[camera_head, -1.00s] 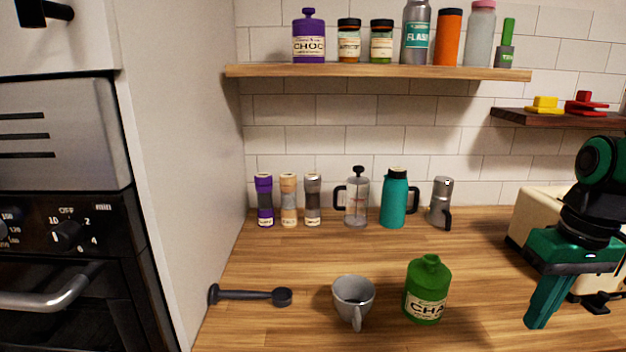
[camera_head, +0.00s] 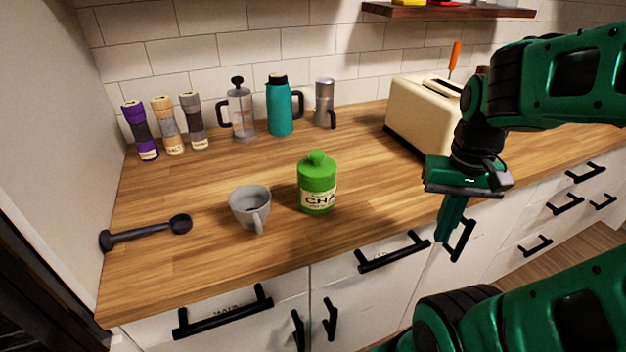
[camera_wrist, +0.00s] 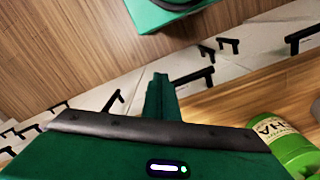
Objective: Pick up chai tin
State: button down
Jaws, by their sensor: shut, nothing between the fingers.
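The green chai tin (camera_head: 317,184) stands upright on the wooden counter (camera_head: 225,170), right of a grey cup, with its label facing the front. In the wrist view the tin (camera_wrist: 278,143) shows at the lower right, partly cut off by the frame edge and partly behind my gripper's body. My gripper (camera_head: 449,228) hangs to the right of the tin, over the counter's front edge, fingers pointing down. It is shut and empty, apart from the tin. In the wrist view its closed fingers (camera_wrist: 160,98) point away from the tin.
The grey cup (camera_head: 250,208) stands close left of the tin. A black scoop (camera_head: 146,233) lies further left. Shakers, a French press (camera_head: 240,112), a teal flask (camera_head: 279,108) and a moka pot (camera_head: 325,103) line the back. A cream toaster (camera_head: 423,112) stands behind my gripper.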

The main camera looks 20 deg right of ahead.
aim_at(314, 198)
jog(key=z, duration=2.25)
jog(key=k, duration=0.9)
jog(key=u, duration=0.6)
